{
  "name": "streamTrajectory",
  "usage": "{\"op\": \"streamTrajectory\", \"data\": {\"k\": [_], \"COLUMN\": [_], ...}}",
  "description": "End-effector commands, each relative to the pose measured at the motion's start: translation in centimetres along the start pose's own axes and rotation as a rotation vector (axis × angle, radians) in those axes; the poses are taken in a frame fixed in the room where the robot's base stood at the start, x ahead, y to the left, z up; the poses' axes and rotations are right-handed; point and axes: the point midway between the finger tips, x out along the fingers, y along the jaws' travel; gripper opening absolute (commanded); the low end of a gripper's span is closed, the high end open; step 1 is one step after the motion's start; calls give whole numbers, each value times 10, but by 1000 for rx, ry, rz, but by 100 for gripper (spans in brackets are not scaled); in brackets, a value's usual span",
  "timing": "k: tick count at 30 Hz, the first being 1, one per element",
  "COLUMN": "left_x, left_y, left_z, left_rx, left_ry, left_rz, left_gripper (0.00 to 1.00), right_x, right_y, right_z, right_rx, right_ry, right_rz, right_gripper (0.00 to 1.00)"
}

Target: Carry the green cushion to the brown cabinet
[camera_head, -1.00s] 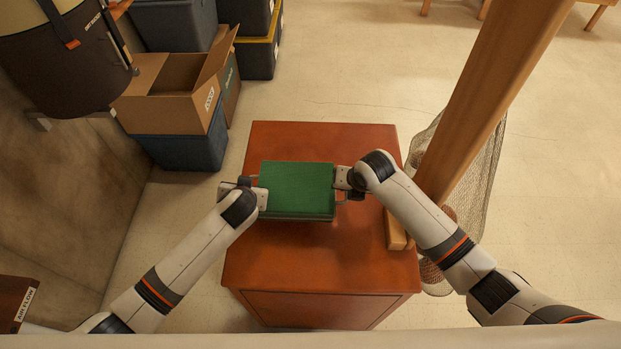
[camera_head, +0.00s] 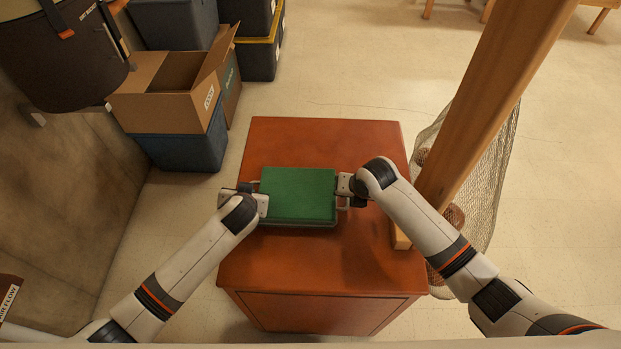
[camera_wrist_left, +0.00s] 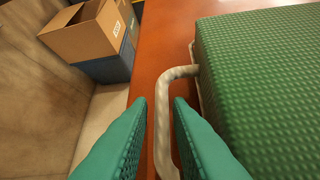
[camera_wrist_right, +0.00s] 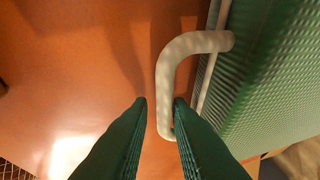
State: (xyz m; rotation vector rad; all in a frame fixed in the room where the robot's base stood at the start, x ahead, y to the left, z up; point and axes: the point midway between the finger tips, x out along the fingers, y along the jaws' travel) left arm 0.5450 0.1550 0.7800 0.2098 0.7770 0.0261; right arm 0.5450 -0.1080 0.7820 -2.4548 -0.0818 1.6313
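The green cushion (camera_head: 298,194), a textured block with a pale handle at each end, is level over the top of the reddish-brown cabinet (camera_head: 320,262); I cannot tell whether it touches. My left gripper (camera_head: 258,200) is at its left end; in the left wrist view the fingers (camera_wrist_left: 160,105) sit either side of the left handle (camera_wrist_left: 163,130), closed to about its width. My right gripper (camera_head: 347,190) is at the right end; in the right wrist view the fingers (camera_wrist_right: 160,105) likewise straddle the right handle (camera_wrist_right: 166,85).
A wooden post (camera_head: 490,120) stands at the cabinet's right, with a net bag (camera_head: 492,170) behind it. An open cardboard box (camera_head: 165,105) on a blue bin (camera_head: 180,150) is at the back left. A dark drum (camera_head: 65,60) is at far left. Floor beyond the cabinet is clear.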

Motion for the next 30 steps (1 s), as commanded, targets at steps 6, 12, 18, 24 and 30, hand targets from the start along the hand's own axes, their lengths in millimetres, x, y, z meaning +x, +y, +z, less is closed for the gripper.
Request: {"op": "streamTrajectory", "data": {"k": [6,12,18,24,30], "left_x": [-1,-1,-2,-2,-3], "left_y": [0,-1,-4,-7,-9], "left_z": [1,1,0,0,-1], "left_rx": [1,0,0,0,-1], "left_ry": [1,0,0,1,1], "left_rz": [-1,-4,-10,-16,-20], "left_gripper": [30,43,66,66,66], "right_x": [-2,-2,-2,-2,-2], "right_y": [-2,-3,-5,-8,-9], "right_z": [0,0,1,2,2], "right_rx": [-1,-1,-2,-3,-4], "right_ry": [0,0,-1,-2,-3], "right_rz": [-3,-5,-10,-16,-20], "right_gripper": [30,30,30,30,30]}}
